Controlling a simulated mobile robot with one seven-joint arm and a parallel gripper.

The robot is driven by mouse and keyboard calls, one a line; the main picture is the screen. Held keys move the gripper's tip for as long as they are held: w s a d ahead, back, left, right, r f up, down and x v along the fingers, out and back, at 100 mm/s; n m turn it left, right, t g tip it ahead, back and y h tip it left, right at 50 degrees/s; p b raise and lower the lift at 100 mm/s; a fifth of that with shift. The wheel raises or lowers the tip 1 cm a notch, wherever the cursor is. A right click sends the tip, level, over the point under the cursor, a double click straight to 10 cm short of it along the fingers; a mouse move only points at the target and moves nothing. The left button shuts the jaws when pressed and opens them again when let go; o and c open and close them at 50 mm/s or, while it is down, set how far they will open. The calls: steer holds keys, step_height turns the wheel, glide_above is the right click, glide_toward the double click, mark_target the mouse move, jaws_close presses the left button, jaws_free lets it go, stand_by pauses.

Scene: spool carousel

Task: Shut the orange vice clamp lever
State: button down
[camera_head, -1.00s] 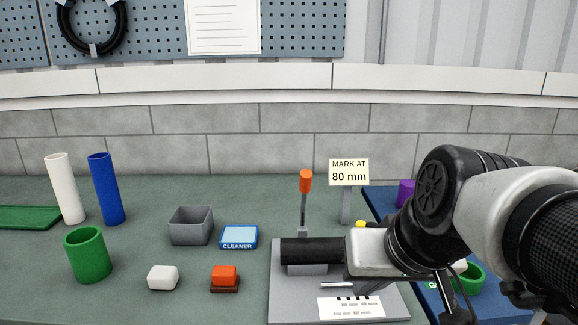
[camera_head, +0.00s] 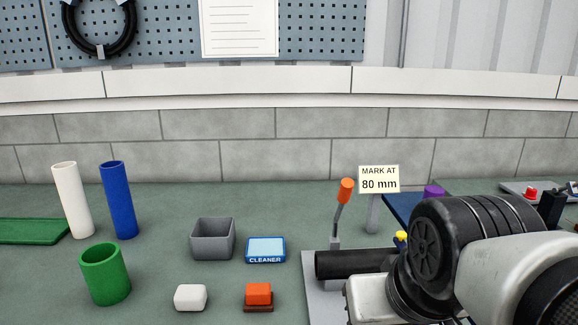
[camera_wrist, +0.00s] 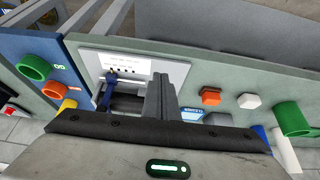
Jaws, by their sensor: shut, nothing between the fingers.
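The orange-topped vice clamp lever (camera_head: 346,191) stands up behind the black tube (camera_head: 345,265) in the head view, its handle leaning a little to the right. The tube lies across the grey vice base (camera_head: 318,300), whose right part is hidden behind my arm. In the wrist view the base plate (camera_wrist: 168,68) with its printed scale shows beyond my gripper (camera_wrist: 160,82). The fingers are together and empty. My fingertips are hidden in the head view, and I cannot make out the lever in the wrist view, so contact cannot be told.
A "MARK AT 80 mm" sign (camera_head: 379,180) stands right of the lever. Left of the vice are the cleaner pad (camera_head: 265,250), a grey bin (camera_head: 212,239), an orange block (camera_head: 258,293), a white block (camera_head: 190,297) and upright tubes. A blue board (camera_wrist: 45,52) lies beside the base.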

steer(key=w+r+n+g+p, duration=0.1)
steer(key=w+r+g+p, duration=0.1)
steer(key=w+r+p, duration=1.45)
steer(key=w+a+r+n+p, duration=0.1)
steer(key=w+a+r+p, duration=0.15)
steer(key=w+r, duration=0.65)
steer(key=p, duration=0.1)
glide_above(341, 203)
steer(key=w, duration=0.1)
steer(key=shift+g+h, duration=0.3)
steer(key=shift+w+a+f, duration=0.1)
steer(key=shift+w+f, duration=0.05)
steer(key=shift+f, duration=6.15)
steer(key=shift+f+b, duration=0.2)
steer(key=shift+b, duration=0.1)
